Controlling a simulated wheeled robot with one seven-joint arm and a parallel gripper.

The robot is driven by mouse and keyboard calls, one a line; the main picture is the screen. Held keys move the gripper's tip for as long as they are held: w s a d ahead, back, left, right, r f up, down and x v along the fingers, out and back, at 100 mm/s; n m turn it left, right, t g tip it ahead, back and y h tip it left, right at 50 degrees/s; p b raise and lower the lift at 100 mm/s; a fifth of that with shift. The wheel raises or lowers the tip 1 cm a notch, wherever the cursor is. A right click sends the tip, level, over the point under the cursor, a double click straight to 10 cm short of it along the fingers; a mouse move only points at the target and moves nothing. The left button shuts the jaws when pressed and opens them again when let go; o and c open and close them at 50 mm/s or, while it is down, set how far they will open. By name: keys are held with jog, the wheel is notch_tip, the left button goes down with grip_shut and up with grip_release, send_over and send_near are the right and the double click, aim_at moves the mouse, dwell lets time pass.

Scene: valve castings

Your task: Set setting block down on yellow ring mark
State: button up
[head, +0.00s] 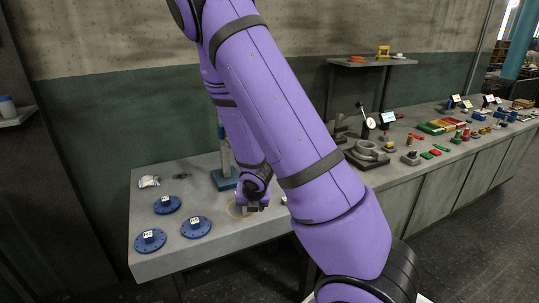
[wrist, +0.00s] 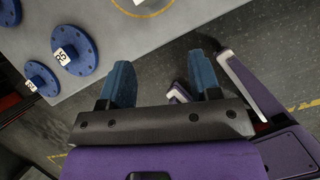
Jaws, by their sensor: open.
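The yellow ring mark (head: 233,212) is on the grey bench top in the head view, partly hidden behind my gripper and arm. Its near arc (wrist: 150,14) shows at the top edge of the wrist view. A small pale piece, perhaps the setting block (wrist: 137,2), shows inside that arc, cut off by the picture edge. I cannot tell its full shape. My gripper (wrist: 162,80) has its two blue fingertips wide apart with nothing between them. In the head view my gripper (head: 252,207) is low over the bench, beside the ring.
Several blue flanges (head: 196,227) with white labels lie on the bench left of the ring. A blue-based stand (head: 224,179) is behind it. A gauge stand (head: 367,150) and coloured parts are further right. The bench's front edge is close to the ring.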

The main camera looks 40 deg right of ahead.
jog(key=s+a+r+m, duration=0.2)
jog(key=s+r+m, duration=0.1)
jog(key=r+m, duration=0.65)
jog(key=s+a+r+m, duration=0.25)
jog(key=r+m, duration=0.45)
jog(key=r, duration=0.6)
jog(key=s+a+r+m, duration=0.3)
jog(key=s+r+m, duration=0.3)
jog(key=s, duration=0.2)
jog(key=s+a+r+m+y, duration=0.1)
jog(key=s+a+r+m, duration=0.2)
jog(key=s+r+m, duration=0.3)
jog(key=s, duration=0.3)
jog(key=shift+s+a+y, duration=0.2)
jog(key=shift+a+y, duration=0.1)
